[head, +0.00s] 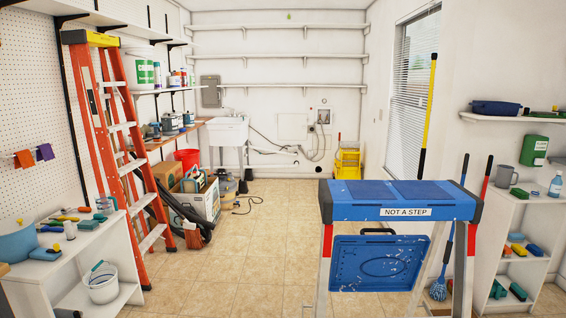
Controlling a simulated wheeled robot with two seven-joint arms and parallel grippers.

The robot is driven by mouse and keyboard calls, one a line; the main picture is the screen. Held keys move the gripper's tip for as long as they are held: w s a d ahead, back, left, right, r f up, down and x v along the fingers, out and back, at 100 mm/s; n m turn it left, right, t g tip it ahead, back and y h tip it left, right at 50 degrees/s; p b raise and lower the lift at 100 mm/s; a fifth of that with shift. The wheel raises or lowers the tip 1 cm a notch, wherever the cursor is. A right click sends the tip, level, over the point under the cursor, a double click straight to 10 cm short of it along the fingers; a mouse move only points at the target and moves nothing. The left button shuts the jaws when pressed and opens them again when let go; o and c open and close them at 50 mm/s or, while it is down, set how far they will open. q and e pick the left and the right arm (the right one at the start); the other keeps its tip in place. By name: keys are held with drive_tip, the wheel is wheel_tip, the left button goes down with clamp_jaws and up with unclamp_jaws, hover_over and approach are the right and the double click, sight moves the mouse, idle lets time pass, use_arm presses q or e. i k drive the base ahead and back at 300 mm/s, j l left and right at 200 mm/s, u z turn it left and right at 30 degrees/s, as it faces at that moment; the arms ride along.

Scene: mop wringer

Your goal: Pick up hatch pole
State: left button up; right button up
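A long pole (429,105), yellow above and black at its ends, stands nearly upright by the window on the right in the head view. It looks like the hatch pole, though no label shows. It leans slightly to the right at the top. Its lower end is hidden behind the blue top of a stepladder. Neither of my grippers is in view.
The blue-topped stepladder (400,197) stands in the right foreground. A blue-headed mop (438,290) and a red-gripped pole (487,176) are beside it. An orange ladder (122,128) leans on the left. A yellow mop bucket (347,163) stands at the back. The middle floor (270,240) is clear.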

sight(434, 58)
drive_tip(key=k+l, duration=0.1)
drive_tip(key=l, duration=3.1)
drive_tip(key=i+l, duration=0.25)
drive_tip(key=l, duration=0.15)
drive_tip(key=i+l, duration=0.45)
drive_tip(key=l, duration=0.3)
drive_tip(key=i+l, duration=0.25)
drive_tip(key=l, duration=0.15)
drive_tip(key=i+j, duration=0.15)
drive_tip(key=i, duration=0.25)
drive_tip(key=i+j, duration=0.2)
drive_tip(key=i, duration=0.2)
drive_tip(key=i+j, duration=0.15)
drive_tip(key=i, duration=0.25)
